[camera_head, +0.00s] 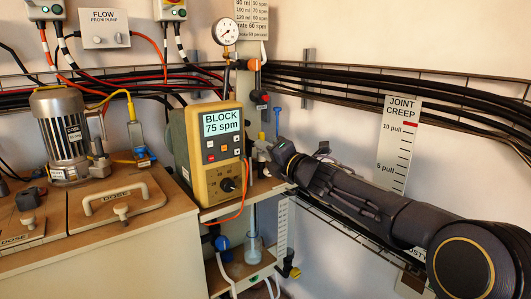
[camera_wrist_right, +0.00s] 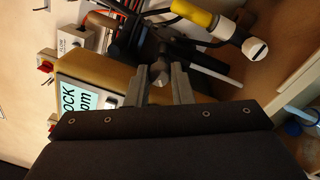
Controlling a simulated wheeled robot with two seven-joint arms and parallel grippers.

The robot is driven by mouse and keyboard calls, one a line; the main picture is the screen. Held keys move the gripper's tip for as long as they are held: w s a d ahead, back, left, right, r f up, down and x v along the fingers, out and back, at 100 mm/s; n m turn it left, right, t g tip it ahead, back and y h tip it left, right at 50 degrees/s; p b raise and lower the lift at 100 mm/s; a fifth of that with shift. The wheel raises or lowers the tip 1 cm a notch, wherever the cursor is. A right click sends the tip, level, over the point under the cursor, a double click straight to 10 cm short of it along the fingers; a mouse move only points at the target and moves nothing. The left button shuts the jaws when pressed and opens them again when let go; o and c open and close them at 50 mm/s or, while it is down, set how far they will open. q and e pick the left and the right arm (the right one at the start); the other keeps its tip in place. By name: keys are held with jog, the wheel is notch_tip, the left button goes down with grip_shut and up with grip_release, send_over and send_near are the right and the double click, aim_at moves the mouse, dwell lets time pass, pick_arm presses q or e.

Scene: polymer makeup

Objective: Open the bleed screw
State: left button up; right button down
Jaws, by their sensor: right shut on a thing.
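The yellow dosing pump (camera_head: 213,178) stands on a small shelf and its screen reads "BLOCK 75 spm". My right gripper (camera_head: 262,150) reaches in from the right to the right side of the pump. In the right wrist view my two gripper fingers (camera_wrist_right: 160,82) are shut on a small grey knob, which seems to be the bleed screw (camera_wrist_right: 160,72). The pump's yellow housing (camera_wrist_right: 120,75) is beside it. In the head view the screw is mostly hidden by my fingers. My left gripper is in neither view.
A pressure gauge (camera_head: 225,32) stands above the pump on a pipe with an orange valve handle (camera_head: 253,65). A blue-topped part (camera_head: 277,112) is just behind my gripper. A wooden bench (camera_head: 95,225) with lids is at left. A "JOINT CREEP" scale (camera_head: 398,140) hangs behind my arm.

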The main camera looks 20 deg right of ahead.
dwell(0.5)
jog(key=c, duration=1.3)
grip_release()
jog(key=v, duration=0.7)
jog(key=shift+s+d, duration=0.15)
jog(key=shift+s, duration=0.2)
